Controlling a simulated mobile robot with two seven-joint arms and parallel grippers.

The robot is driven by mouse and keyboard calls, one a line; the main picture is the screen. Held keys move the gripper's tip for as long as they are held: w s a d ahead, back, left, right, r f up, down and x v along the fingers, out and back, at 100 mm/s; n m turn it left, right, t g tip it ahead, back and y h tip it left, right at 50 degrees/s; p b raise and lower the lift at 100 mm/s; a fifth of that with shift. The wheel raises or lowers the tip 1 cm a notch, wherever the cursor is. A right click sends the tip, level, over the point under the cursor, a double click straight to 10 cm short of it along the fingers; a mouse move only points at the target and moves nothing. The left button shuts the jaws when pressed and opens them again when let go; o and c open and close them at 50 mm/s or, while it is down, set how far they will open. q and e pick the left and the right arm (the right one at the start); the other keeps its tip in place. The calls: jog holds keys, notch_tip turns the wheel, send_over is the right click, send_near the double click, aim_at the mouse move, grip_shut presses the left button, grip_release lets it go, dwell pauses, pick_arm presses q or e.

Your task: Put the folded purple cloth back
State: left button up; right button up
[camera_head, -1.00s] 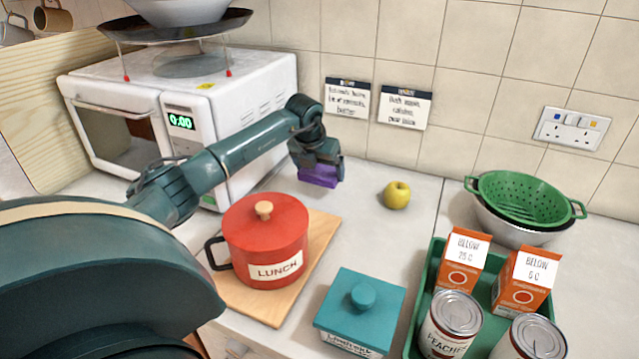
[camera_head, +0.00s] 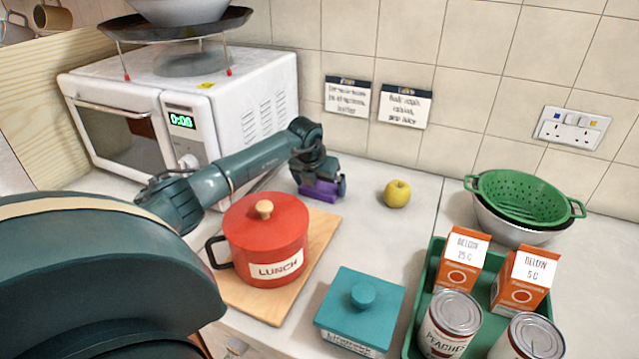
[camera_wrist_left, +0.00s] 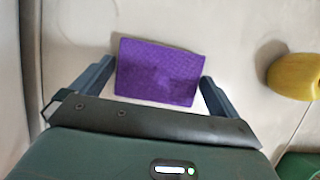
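The folded purple cloth (camera_head: 322,190) is a flat rectangle at the back of the counter, between the red lunch pot and the yellow apple. My left gripper (camera_head: 320,185) points down over it, with its fingers on either side of the cloth. In the left wrist view the cloth (camera_wrist_left: 158,72) fills the space between the two fingertips (camera_wrist_left: 159,72), which appear to touch its side edges. The cloth is at or just above the counter; I cannot tell which. My right gripper is not in view.
The red pot (camera_head: 265,240) stands on a wooden board (camera_head: 322,228). A white microwave (camera_head: 240,110) is behind my left arm. A yellow apple (camera_head: 397,194) is right of the cloth. A teal lidded box (camera_head: 360,310), a green tray (camera_head: 412,318) and a green colander (camera_head: 522,197) are further right.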

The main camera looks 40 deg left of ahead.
pick_arm(q)
jog(key=shift+r, duration=0.1)
jog(key=b+v, duration=0.1)
jog(key=v, duration=1.1)
jog(key=shift+b, duration=0.4)
jog(key=shift+r, duration=0.1)
jog(key=shift+d, duration=0.1)
